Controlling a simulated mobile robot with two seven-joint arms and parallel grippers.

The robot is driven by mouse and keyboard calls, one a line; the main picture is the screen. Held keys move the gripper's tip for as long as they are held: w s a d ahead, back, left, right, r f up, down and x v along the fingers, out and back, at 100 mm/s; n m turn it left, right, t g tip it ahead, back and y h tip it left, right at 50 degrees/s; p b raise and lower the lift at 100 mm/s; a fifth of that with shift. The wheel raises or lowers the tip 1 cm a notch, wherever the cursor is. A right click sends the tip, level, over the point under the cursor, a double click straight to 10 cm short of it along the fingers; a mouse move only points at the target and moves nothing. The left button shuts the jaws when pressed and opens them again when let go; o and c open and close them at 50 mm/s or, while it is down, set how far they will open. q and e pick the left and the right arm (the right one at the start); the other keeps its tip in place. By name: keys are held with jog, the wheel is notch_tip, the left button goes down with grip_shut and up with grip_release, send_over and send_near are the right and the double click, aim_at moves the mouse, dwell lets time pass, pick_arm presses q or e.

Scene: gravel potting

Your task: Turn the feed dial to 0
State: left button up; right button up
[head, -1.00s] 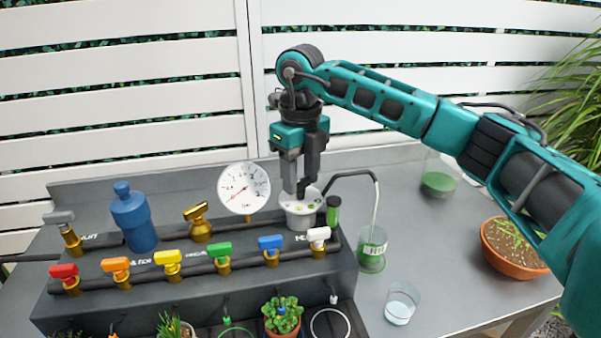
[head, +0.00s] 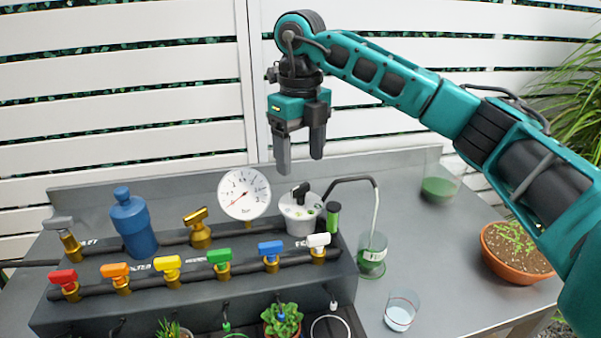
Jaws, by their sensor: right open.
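The feed dial is a black pointed knob (head: 301,191) on top of a round white feeder housing (head: 300,213) with small green marks on its top face. The housing stands at the right end of the dark manifold, behind the white-handled valve. The scale's figures are too small to read. My right gripper (head: 299,163) is above the knob, pointing down, with its two fingers apart and nothing between them. Clear space shows between the fingertips and the knob. My left gripper is not in view.
A pressure gauge (head: 244,194) stands just left of the feeder. Coloured valves, such as the blue one (head: 271,250), line the front.

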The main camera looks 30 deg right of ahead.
aim_at(301, 186)
notch_tip(301, 186, up, 7)
jog(key=shift+p, duration=0.45)
dwell(0.3)
